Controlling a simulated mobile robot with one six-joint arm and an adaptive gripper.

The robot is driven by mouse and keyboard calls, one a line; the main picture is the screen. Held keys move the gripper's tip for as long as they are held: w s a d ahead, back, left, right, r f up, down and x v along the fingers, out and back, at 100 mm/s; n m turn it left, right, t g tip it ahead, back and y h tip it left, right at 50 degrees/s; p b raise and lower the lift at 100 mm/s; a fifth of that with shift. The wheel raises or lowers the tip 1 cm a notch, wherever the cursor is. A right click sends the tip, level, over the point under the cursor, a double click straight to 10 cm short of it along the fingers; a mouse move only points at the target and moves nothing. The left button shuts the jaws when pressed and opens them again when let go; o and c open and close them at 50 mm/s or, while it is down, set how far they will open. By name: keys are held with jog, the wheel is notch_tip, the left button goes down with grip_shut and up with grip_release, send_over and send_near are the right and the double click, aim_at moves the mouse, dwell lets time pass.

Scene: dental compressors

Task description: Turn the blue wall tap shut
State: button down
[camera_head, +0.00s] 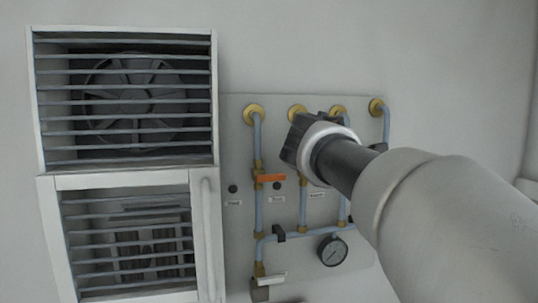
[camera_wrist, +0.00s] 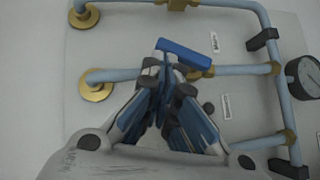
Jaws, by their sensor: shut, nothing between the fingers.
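The blue tap handle (camera_wrist: 190,54) shows in the wrist view, just beyond my fingertips. It slants across its pipe (camera_wrist: 235,70), neither in line with the pipe nor square to it. My gripper (camera_wrist: 166,64) is shut and holds nothing. Its tips are at the left part of the handle; I cannot tell whether they touch it. In the head view my gripper (camera_head: 296,140) is in front of the pipe panel, and it and my arm hide the blue handle.
An orange-handled tap (camera_head: 271,178) is on the pipe to the left. A pressure gauge (camera_head: 332,251) sits low on the panel (camera_head: 235,140) and also shows in the wrist view (camera_wrist: 305,77). A louvred cabinet (camera_head: 47,205) stands left. Pipes and brass fittings surround my gripper.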

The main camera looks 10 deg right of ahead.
jog(key=shift+d+r, duration=0.15)
jog(key=shift+d, duration=0.15)
dwell(0.4)
